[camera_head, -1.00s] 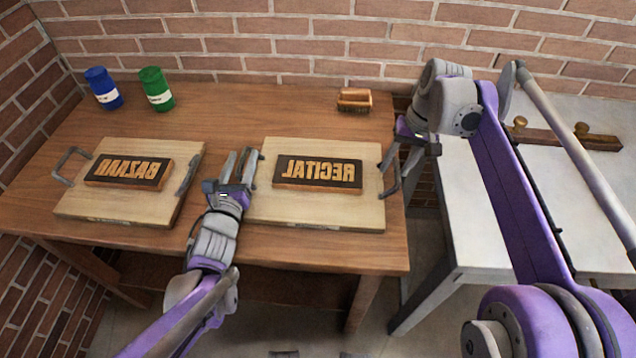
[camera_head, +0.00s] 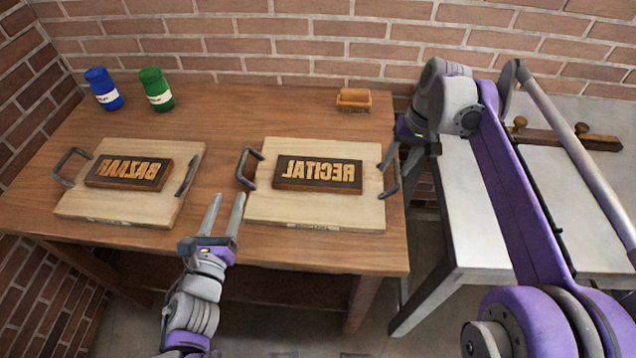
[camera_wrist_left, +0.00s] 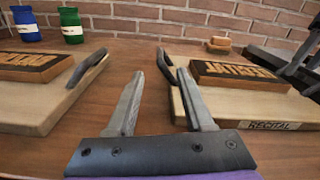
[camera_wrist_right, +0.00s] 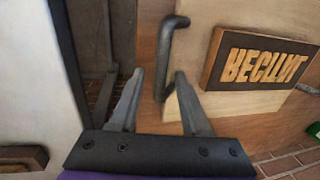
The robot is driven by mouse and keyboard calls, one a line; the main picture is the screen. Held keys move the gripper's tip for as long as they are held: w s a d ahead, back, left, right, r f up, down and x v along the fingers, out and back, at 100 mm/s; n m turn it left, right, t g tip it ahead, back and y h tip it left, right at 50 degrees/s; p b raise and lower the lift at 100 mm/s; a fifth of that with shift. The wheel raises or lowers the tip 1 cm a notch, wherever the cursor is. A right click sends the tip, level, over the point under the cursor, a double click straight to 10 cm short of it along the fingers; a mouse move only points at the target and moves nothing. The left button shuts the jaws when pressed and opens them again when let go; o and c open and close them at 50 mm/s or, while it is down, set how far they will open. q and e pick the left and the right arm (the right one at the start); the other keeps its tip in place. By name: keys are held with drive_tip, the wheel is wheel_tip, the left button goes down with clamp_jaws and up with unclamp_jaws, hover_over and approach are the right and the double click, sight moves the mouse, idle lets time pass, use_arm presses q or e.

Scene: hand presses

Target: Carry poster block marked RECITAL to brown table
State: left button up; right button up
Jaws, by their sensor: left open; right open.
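The RECITAL poster block (camera_head: 260,212) is a pale wooden board with a dark raised plate of mirrored letters and a dark handle at each end. It lies flat on the right part of the brown table (camera_head: 225,110). Its label shows in the left wrist view (camera_wrist_left: 270,125). My left gripper (camera_head: 227,197) is open and empty, in front of and apart from its left handle (camera_head: 247,167). My right gripper (camera_head: 396,165) is open at its right handle; in the right wrist view that handle (camera_wrist_right: 170,60) reaches down between the open fingertips.
A similar BAZAAR block (camera_head: 110,208) lies at the left. A blue can (camera_head: 103,88), a green can (camera_head: 156,90) and a brush (camera_head: 354,100) stand at the back. A pale grey table (camera_head: 480,210) stands to the right, across a gap. A brick wall closes the back.

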wheel_tip(320, 180, up, 12)
drive_tip(key=d, duration=0.2)
drive_tip(key=shift+f, duration=0.25)
idle(0.4)
